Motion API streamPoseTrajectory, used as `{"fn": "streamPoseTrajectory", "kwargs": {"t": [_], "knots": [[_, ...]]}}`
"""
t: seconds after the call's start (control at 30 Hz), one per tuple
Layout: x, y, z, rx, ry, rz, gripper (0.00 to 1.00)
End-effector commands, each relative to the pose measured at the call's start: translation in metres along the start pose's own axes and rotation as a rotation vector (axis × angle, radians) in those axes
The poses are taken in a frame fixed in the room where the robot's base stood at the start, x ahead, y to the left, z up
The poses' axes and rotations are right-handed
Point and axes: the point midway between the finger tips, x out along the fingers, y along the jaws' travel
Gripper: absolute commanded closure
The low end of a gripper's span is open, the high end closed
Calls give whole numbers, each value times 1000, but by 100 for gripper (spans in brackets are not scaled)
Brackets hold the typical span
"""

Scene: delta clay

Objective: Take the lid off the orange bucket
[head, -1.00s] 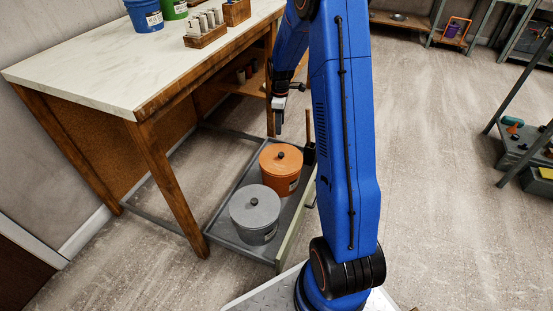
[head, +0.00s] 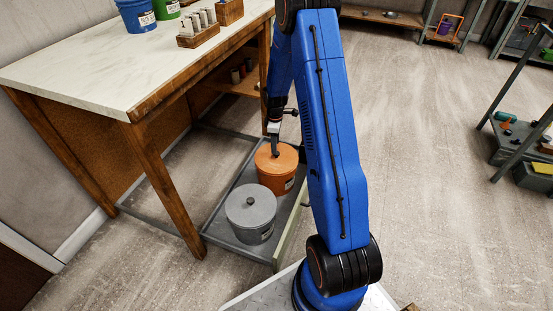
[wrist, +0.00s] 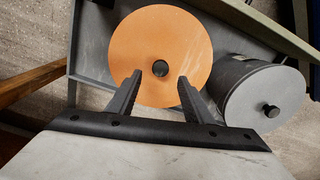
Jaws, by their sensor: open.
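The orange bucket (head: 276,183) stands in a low grey tray, with its flat orange lid (head: 288,159) on top. In the wrist view the lid (wrist: 145,50) shows as a full disc with a dark round knob (wrist: 160,68) at its middle. My gripper (head: 275,150) is over the lid in the head view and hides the knob there. In the wrist view my gripper (wrist: 156,80) is open, its two fingers on either side of the knob's line, with nothing between them but the lid behind. I cannot tell the exact height of the fingertips above the lid.
A grey bucket with a lid (head: 251,213) stands close beside the orange one in the tray (head: 215,226). The table (head: 120,75) with wooden legs rises at the left, bearing a blue bucket (head: 137,15). Open floor lies to the right.

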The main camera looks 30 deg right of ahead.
Motion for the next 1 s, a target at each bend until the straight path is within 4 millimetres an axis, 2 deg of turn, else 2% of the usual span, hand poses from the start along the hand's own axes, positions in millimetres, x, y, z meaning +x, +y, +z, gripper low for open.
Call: {"fn": "streamPoseTrajectory", "kwargs": {"t": [0.3, 0.57, 0.77, 1.0], "knots": [[41, 0, 4, 0, -1, -2, 54], [45, 0, 4, 0, 0, 0, 54], [45, 0, 4, 0, 0, 0, 99], [44, 0, 4, 0, 0, 0, 100]]}}
